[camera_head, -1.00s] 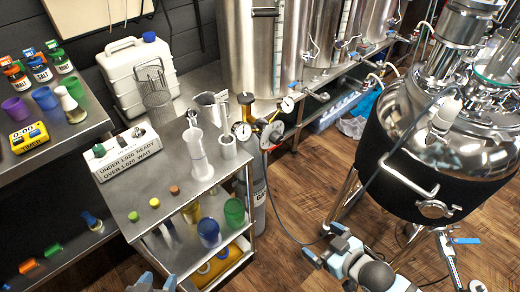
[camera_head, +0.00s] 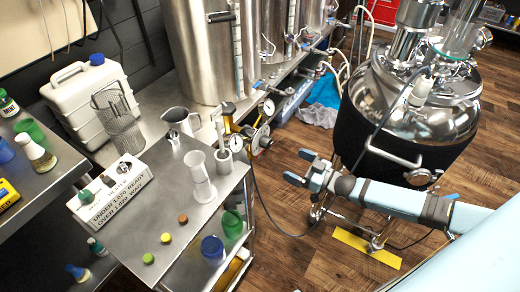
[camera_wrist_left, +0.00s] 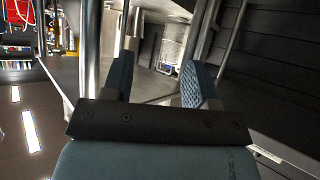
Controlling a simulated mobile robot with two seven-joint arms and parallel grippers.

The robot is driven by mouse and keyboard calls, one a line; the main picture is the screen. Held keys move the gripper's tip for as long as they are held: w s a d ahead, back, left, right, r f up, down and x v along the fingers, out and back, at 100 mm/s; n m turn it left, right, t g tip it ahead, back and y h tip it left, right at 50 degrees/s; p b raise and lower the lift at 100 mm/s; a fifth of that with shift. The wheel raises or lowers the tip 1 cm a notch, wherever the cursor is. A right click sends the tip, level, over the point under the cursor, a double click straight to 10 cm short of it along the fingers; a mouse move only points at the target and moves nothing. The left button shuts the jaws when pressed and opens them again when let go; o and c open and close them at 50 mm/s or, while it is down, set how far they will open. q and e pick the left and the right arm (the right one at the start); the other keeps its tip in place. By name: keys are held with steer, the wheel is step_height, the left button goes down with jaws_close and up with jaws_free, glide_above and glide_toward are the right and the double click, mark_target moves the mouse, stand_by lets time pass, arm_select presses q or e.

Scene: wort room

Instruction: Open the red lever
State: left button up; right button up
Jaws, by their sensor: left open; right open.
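I cannot make out a red lever in either view. A steel kettle with a dark jacket (camera_head: 385,130) stands at the right in the head view, with a valve fitting (camera_head: 418,177) low on its front. A small blue handle (camera_head: 451,197) shows to the right below it. My right gripper (camera_head: 297,168) is open and empty, pointing left over the wooden floor in front of the kettle. My left gripper (camera_wrist_left: 158,82) shows only in its wrist view, open with nothing between its fingers.
A steel cart (camera_head: 150,222) with a white sign box, cylinders and coloured caps stands at the left. A gauge regulator (camera_head: 255,135) is at its right side. Tall steel tanks (camera_head: 200,50) line the back. A yellow strip (camera_head: 366,247) lies on the floor.

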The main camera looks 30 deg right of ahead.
steer(key=b+x, duration=0.1)
steer(key=x, duration=1.1)
steer(key=shift+a, duration=0.15)
steer(key=c, duration=0.9)
